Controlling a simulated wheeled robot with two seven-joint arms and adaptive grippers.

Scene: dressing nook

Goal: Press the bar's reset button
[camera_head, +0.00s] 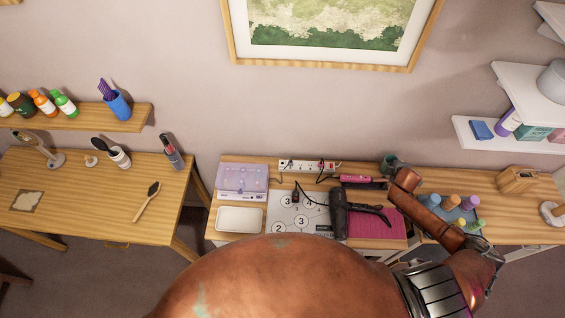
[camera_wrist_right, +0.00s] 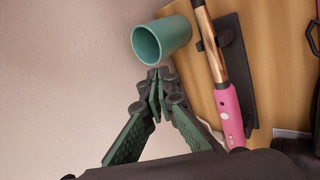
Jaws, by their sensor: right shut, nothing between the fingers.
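The white power bar (camera_head: 307,167) lies along the back of the middle desk, against the wall. Sockets show on it, but its reset button is too small to make out. My right gripper (camera_head: 390,164) is over the back of the desk, to the right of the bar and apart from it. In the right wrist view my right gripper (camera_wrist_right: 155,84) has its fingertips together, empty, beside a teal cup (camera_wrist_right: 160,43). The bar is not seen in that view. My left gripper is not in view.
A pink-handled curling iron (camera_head: 356,179) lies between the bar and my right gripper; it also shows in the wrist view (camera_wrist_right: 231,112). A black hair dryer (camera_head: 340,213), a numbered mat (camera_head: 278,214), a lilac case (camera_head: 241,180) and a white tray (camera_head: 240,219) crowd the desk.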

